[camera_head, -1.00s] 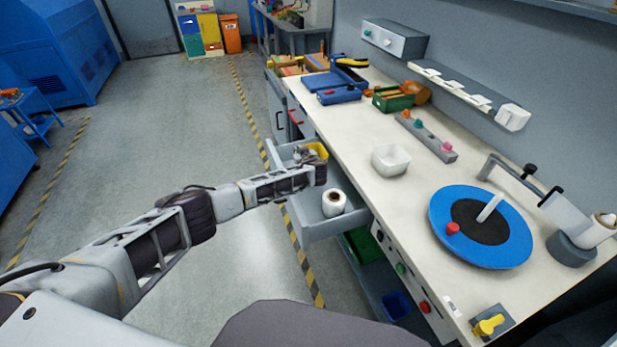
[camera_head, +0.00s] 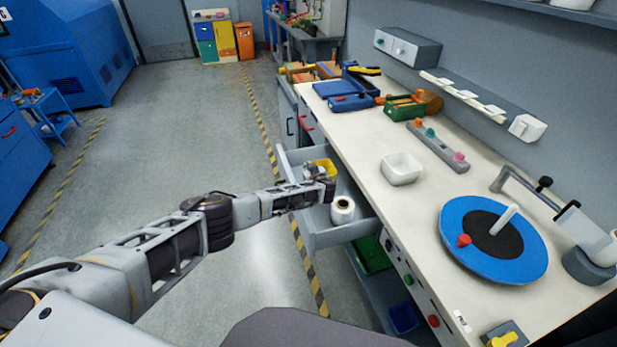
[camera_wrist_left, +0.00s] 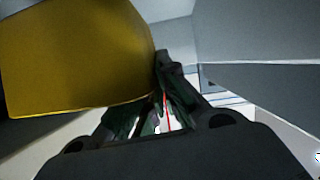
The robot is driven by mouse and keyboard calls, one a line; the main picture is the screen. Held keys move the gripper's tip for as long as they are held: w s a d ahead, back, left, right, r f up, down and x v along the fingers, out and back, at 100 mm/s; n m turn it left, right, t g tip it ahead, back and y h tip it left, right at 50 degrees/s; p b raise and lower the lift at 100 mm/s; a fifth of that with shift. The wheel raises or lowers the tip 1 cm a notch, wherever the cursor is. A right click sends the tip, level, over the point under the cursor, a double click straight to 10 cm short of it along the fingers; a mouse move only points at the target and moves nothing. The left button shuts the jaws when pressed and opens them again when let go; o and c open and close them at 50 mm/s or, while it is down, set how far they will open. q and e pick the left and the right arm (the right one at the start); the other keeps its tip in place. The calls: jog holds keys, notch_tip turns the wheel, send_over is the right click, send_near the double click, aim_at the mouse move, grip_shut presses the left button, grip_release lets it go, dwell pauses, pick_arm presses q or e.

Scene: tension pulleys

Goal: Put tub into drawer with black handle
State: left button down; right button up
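A yellow tub (camera_head: 324,165) is at the open grey drawer (camera_head: 320,238), partly hidden by my left gripper. It fills the upper left of the left wrist view (camera_wrist_left: 75,55). My left gripper (camera_head: 318,174) is over the drawer, close beside the tub. In the left wrist view its dark fingers (camera_wrist_left: 155,105) reach up beside the tub, which covers part of one; whether they grip it I cannot tell. The open drawer's front and handle are not clear. A black handle (camera_head: 289,126) shows on the cabinet farther back. My right gripper is out of view.
A white roll (camera_head: 343,209) stands in the drawer near the gripper. A white square container (camera_head: 401,168) and a blue disc (camera_head: 480,262) are on the worktop (camera_head: 385,215). The floor left of the drawer is clear.

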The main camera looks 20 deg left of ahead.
pick_arm(q)
jog(key=shift+f+b, duration=0.4)
jog(key=shift+f, duration=1.6)
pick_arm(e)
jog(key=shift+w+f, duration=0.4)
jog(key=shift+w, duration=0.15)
